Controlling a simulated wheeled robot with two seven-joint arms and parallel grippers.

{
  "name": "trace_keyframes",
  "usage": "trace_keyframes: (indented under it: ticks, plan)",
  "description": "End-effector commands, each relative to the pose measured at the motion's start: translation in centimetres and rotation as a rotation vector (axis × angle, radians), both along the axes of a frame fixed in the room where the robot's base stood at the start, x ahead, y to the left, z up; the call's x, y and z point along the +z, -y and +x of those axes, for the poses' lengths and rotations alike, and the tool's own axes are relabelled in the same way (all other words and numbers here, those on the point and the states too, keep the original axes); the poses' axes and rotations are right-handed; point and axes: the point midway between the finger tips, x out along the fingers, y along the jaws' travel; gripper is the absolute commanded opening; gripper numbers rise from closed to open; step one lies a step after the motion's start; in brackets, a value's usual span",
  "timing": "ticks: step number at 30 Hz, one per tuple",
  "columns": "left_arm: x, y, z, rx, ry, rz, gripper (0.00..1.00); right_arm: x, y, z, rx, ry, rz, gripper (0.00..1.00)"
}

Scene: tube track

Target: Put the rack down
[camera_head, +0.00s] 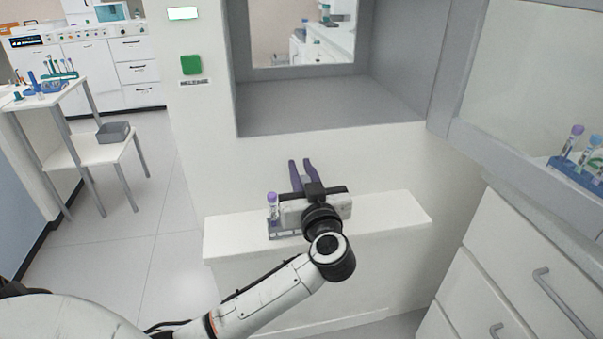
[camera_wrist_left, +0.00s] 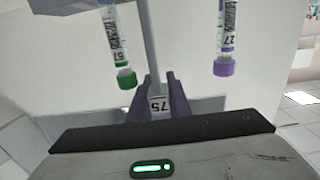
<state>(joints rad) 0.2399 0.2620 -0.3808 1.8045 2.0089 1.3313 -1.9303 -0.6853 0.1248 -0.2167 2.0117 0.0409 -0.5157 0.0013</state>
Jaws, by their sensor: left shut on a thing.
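The rack (camera_head: 286,236) is a blue-grey base at the white ledge, mostly hidden behind my left gripper (camera_head: 299,162). I cannot tell whether its underside touches the ledge. A purple-capped tube (camera_head: 272,205) stands in it on the left. In the left wrist view, which is upside down, the rack's base (camera_wrist_left: 85,6) is at the top. Its upright post (camera_wrist_left: 148,45) runs between the purple fingers of my left gripper (camera_wrist_left: 158,78), which are shut on it at a label reading 75. A green-capped tube (camera_wrist_left: 117,45) and a purple-capped tube (camera_wrist_left: 224,40) flank the post. My right gripper is not in view.
The white ledge (camera_head: 392,212) has free room right of the gripper. Above it is a grey pass-through opening (camera_head: 325,103). A green wall button (camera_head: 191,64) is at upper left. Drawers (camera_head: 520,265) and another rack with tubes (camera_head: 578,170) are at the right.

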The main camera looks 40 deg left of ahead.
Motion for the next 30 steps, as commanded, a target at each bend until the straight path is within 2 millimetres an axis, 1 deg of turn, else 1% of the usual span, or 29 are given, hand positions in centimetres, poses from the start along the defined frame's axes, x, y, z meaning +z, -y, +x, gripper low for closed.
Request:
trace_keyframes:
  ticks: [8,9,11,12,22,26,30]
  plan:
    - [0.0,0.0,0.0,0.000,-0.001,0.001,0.00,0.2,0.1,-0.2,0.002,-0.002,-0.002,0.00]
    - [-0.1,0.0,0.0,-0.001,0.000,0.000,0.22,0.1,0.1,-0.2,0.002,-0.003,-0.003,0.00]
    - [-0.1,0.0,0.0,-0.001,0.000,0.000,0.32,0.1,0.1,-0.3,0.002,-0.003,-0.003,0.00]
    - [-0.1,0.0,0.0,-0.001,0.000,0.000,0.36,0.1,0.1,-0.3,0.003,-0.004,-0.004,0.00]
    - [0.1,0.0,0.0,0.000,0.003,0.000,0.36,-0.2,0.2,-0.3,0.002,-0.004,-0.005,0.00]
    - [0.1,1.3,-1.0,-0.004,-0.001,-0.003,0.36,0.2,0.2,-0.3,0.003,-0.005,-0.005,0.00]
    - [0.1,3.5,-2.9,-0.003,-0.002,-0.005,0.36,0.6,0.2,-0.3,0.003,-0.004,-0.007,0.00]
